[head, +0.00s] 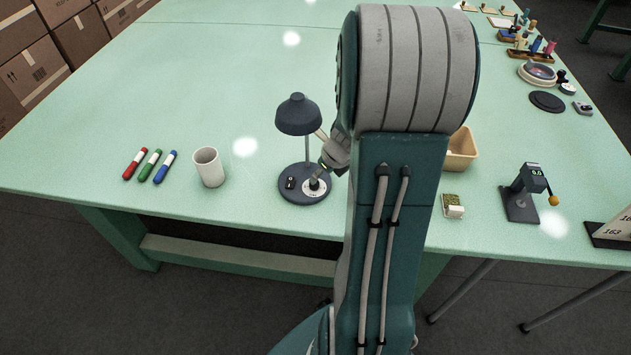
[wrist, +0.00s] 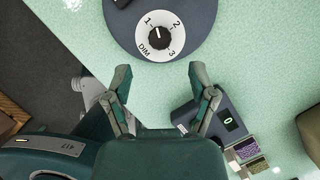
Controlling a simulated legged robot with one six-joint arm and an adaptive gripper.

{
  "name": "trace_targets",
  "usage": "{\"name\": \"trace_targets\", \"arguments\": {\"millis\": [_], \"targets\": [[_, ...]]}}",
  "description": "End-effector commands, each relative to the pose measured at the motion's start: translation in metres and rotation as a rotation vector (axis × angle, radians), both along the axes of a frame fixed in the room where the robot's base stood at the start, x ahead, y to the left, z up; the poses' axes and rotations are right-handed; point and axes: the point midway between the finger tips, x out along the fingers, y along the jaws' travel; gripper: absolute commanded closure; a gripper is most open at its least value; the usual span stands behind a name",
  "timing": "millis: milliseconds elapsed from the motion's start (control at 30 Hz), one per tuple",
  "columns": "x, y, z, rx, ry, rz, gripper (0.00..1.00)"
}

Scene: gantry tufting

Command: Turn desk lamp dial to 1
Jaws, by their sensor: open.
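The desk lamp (head: 298,117) stands on the green table in the head view, with a dark shade and a round dark base. Its white dial (head: 316,192) is at the front right of the base, partly covered by my gripper (head: 325,168). In the wrist view the dial (wrist: 147,55) is marked DIM, 1, 2 and 3 around a black knob (wrist: 160,37). The knob has a small white pointer mark toward its left side; I cannot tell its exact setting. My gripper (wrist: 160,76) is open and empty, its fingertips apart, below the dial in that picture.
A tan bin (head: 462,150), a swatch block (head: 453,207) and a small display device (head: 522,190) are to the right. The table's front edge is close to the lamp.

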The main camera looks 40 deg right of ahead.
Motion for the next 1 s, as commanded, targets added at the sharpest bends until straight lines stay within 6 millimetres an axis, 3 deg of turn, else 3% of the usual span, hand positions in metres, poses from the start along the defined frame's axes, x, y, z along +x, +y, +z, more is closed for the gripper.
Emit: {"name": "trace_targets", "arguments": {"millis": [200, 400, 767, 800, 933, 967, 1000], "targets": [[0.012, 0.002, -0.033, 0.004, 0.005, 0.003, 0.27], [0.021, 0.003, -0.053, 0.002, 0.003, 0.003, 0.27], [0.024, 0.002, -0.059, -0.002, 0.003, 0.004, 0.27], [0.024, 0.002, -0.059, -0.002, 0.003, 0.004, 0.36], [0.024, 0.002, -0.059, -0.001, 0.003, 0.004, 0.94], [0.024, 0.002, -0.059, -0.001, 0.003, 0.004, 1.0], [0.024, 0.002, -0.059, -0.001, 0.003, 0.004, 1.0]]}}
